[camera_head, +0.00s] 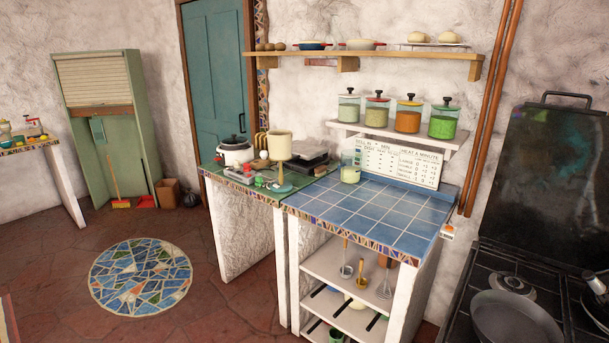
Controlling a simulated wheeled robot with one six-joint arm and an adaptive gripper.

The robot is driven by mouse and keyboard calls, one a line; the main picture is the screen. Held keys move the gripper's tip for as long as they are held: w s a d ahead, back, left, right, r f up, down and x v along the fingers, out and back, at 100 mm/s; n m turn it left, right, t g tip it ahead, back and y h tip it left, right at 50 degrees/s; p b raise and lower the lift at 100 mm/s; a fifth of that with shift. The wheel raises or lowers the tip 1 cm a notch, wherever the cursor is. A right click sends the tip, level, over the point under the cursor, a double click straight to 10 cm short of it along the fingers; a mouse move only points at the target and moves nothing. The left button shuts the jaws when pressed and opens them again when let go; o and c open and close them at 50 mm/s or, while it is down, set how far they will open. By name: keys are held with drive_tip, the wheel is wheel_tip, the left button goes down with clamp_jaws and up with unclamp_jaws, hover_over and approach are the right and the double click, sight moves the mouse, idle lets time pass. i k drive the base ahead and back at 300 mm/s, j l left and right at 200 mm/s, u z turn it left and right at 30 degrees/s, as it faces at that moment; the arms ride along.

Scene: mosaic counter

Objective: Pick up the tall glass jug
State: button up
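A clear glass vessel (350,166), which looks like the tall glass jug, stands upright at the back left of the blue-tiled counter (375,210). It has pale greenish-white contents in its lower part and stands close to a white sign board. Its handle and spout are too small to make out. My gripper is not in view.
The white sign board (401,165) leans on the wall. A shelf above holds several lidded jars, including a green one (443,120). A cream cup-like vessel on a stand (279,146) and a white pot (235,152) are to the left. The tiled counter's front is clear. A stove (540,290) is at right.

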sight(351, 165)
drive_tip(key=i+j, duration=0.2)
drive_tip(key=j, duration=0.15)
drive_tip(key=i+j+z, duration=0.15)
drive_tip(key=j, duration=0.2)
drive_tip(key=i+j, duration=0.15)
drive_tip(key=j, duration=0.25)
drive_tip(key=i+j+z, duration=0.15)
drive_tip(key=j, duration=0.25)
drive_tip(key=i+j, duration=0.15)
drive_tip(key=j, duration=0.25)
drive_tip(key=i+j+z, duration=0.15)
drive_tip(key=j, duration=0.25)
drive_tip(key=j+z, duration=0.2)
drive_tip(key=j, duration=1.2)
drive_tip(key=j+z, duration=0.2)
drive_tip(key=j, duration=1.2)
drive_tip(key=k, duration=0.05)
